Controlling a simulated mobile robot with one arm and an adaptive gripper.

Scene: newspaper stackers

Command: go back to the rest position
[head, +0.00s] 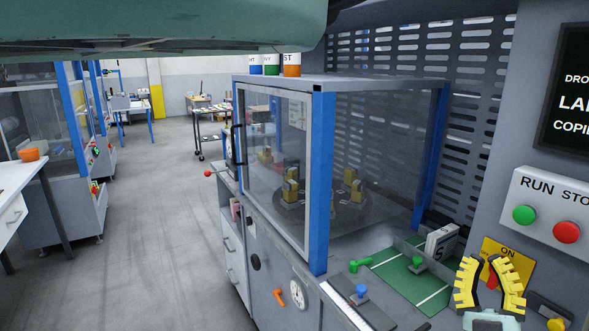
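My gripper (486,264) is at the lower right, with its two yellow ridged fingers pointing up and spread apart. It looks empty. Behind it is a yellow plate (515,252) marked ON, with a red switch part (492,277) showing between the fingers. I cannot tell how far the fingers are from the plate or whether they touch it.
A glass-sided machine cabinet (318,170) with blue posts stands in the middle. A green bed (405,275) with clamps and a white numbered block (441,242) lies left of my gripper. Green (524,215) and red (566,232) buttons sit above right. The aisle (160,220) is clear.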

